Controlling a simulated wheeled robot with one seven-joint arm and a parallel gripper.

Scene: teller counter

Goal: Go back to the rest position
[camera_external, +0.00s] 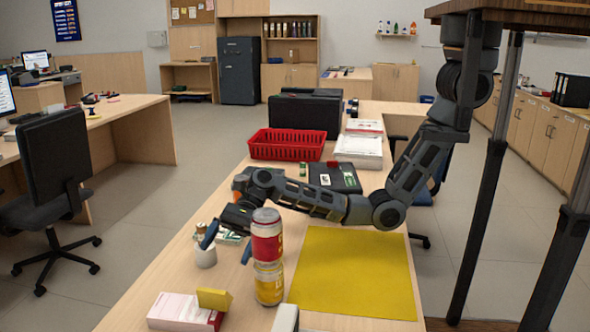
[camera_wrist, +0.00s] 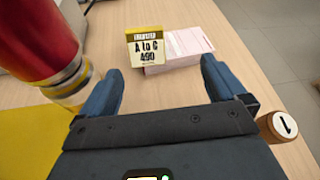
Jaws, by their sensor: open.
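My gripper (camera_external: 228,246) hangs over the near left part of the counter (camera_external: 150,278), with its blue fingers spread. In the wrist view my gripper (camera_wrist: 161,72) is open, with nothing between its fingers. My arm reaches left across the counter. A red can (camera_external: 267,240) stands on a yellow-labelled can (camera_external: 269,285), close to the right of my gripper. In the wrist view the red can (camera_wrist: 42,38) is just left of the left finger. A small white cup (camera_external: 205,256) stands by the left finger in the external view.
A round piece marked 1 (camera_wrist: 283,126) is at right. A yellow mat (camera_external: 355,270) lies bare. A red basket (camera_external: 287,146) and dark box (camera_external: 336,178) stand farther back.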

